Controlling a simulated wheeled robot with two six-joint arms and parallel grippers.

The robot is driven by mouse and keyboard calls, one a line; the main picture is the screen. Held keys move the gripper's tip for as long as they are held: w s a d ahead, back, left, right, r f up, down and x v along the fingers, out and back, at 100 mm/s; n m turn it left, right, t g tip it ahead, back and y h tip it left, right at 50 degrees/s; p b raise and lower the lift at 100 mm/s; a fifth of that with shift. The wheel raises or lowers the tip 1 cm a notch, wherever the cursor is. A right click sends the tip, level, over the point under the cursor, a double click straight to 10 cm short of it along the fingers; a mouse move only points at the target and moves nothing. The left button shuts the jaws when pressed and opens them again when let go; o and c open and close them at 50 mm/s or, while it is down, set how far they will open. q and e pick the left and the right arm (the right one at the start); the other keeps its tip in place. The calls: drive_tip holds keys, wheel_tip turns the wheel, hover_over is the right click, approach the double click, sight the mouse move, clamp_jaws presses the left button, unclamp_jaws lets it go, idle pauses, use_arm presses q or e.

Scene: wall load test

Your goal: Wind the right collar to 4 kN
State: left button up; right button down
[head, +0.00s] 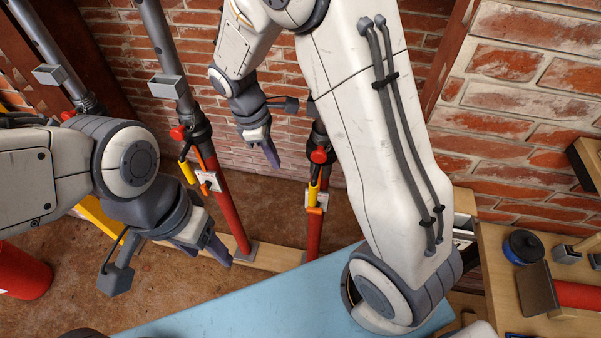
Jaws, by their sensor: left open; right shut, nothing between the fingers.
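The right prop (314,238) has a red lower tube. Its dark collar (318,136) carries a red knob (319,156); a yellow handle (313,191) and a white dial plate (302,177) sit lower. My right arm hides the prop's upper part, and the dial reading is too small to tell. My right gripper (263,145) is shut and empty, left of this collar and apart from it in the picture. A middle prop (234,208) has a similar collar (197,128) and dial plate (208,182). My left gripper (206,248) is open and empty, low and left of the middle prop's foot.
Another grey prop tube (50,42) stands at the far left. A wooden sill (272,257) runs under the props, before a brick wall (260,165). A blue surface (250,300) lies in front. A wooden bench (502,268) with a dark round container (523,246) stands right.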

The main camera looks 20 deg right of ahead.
sight(318, 165)
use_arm(q)
wheel_tip(318, 165, up, 3)
drive_tip(key=p, duration=0.3)
drive_tip(key=shift+r, duration=0.2)
use_arm(e)
drive_tip(key=s+d+f, duration=0.2)
drive_tip(key=d+f, duration=0.3)
drive_tip(key=f, duration=0.3)
drive_tip(key=shift+s+d+f, duration=0.25)
drive_tip(key=shift+s+f, duration=0.15)
use_arm(q)
drive_tip(key=shift+d, duration=0.15)
use_arm(e)
drive_tip(key=shift+a, duration=0.1)
